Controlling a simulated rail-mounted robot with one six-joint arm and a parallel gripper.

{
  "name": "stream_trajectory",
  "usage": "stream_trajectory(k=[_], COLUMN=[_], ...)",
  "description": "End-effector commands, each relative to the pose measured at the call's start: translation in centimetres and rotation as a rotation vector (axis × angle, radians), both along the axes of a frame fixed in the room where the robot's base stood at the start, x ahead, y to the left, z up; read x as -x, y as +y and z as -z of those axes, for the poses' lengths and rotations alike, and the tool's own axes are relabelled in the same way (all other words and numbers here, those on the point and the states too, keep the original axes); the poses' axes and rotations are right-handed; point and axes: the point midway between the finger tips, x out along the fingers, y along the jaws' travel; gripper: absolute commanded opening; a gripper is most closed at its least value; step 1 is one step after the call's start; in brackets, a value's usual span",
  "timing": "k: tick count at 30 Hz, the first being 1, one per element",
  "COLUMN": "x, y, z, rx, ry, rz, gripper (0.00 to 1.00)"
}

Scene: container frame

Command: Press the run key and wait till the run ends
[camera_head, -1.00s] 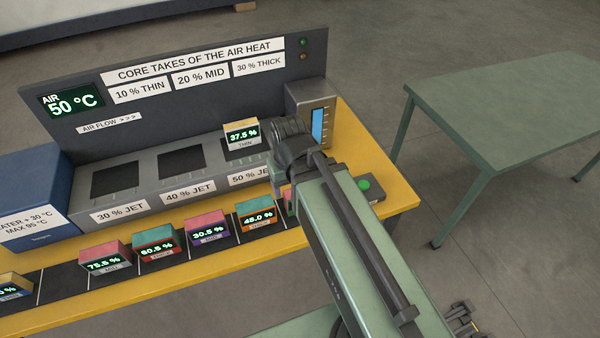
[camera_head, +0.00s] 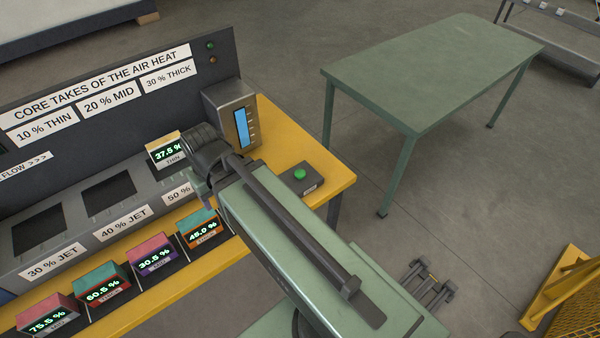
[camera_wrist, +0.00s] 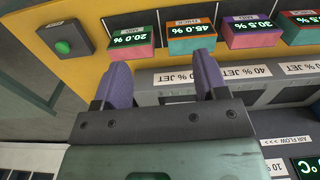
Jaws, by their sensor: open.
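The run key appears to be the green button (camera_head: 300,174) on a small dark grey box (camera_head: 311,188) at the right end of the yellow bench. It also shows in the wrist view as a green button (camera_wrist: 63,47) at upper left. My gripper (camera_wrist: 163,75) is open and empty in the wrist view, its two purple fingers apart, beside the grey jet unit and left of the button in the head view. A yellow-topped block (camera_head: 166,152) reading 37.5 %, THIN, stands at the 50 % jet place.
Several display blocks stand along the bench front, including a 45.0 % block (camera_head: 204,230) and a pink 20.0 % block (camera_wrist: 130,44). A grey housing with a blue gauge (camera_head: 242,128) stands behind the button. A green table (camera_head: 430,75) stands apart at right.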

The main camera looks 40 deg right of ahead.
Motion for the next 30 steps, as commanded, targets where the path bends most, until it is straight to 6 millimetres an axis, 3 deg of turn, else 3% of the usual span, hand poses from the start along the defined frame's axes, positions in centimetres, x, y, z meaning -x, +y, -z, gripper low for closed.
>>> stream_trajectory(k=[2,13,30], x=[0.00,0.00,0.00], y=[0.00,0.00,0.00], z=[0.00,0.00,0.00], rx=[0.000,0.000,0.000], ry=[0.000,0.000,0.000], rz=[0.000,0.000,0.000], gripper=[0.57,0.01,0.00])
